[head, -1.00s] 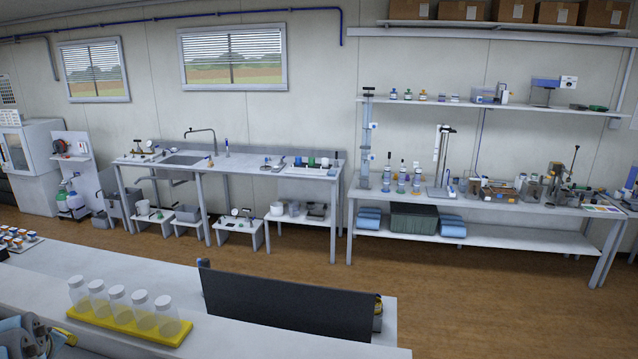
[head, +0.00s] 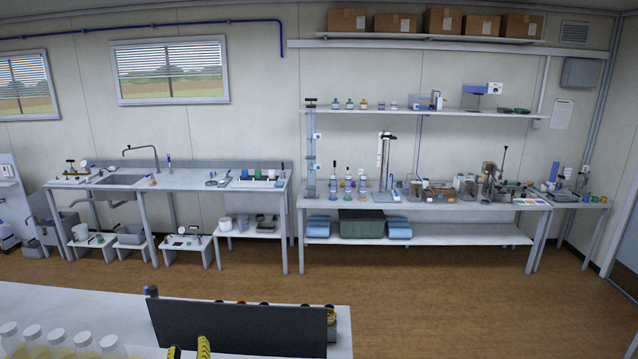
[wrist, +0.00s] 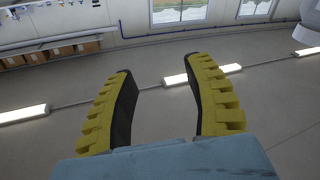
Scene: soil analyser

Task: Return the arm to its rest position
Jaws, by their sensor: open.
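My gripper (head: 188,349) shows at the bottom edge of the head view, with only its yellow, ribbed fingertips visible in front of a dark upright panel. In the wrist view my gripper (wrist: 158,65) shows two yellow fingers with black inner pads, spread apart with nothing between them. The wrist camera looks up at the ceiling, with long lights beyond the fingers. The rest of my arm is out of the head view.
The dark panel (head: 240,328) stands on the near white bench (head: 60,300). White-capped bottles (head: 60,340) are at its lower left. Across an open brown floor (head: 440,300) are a sink bench (head: 120,185) and a loaded workbench (head: 425,207).

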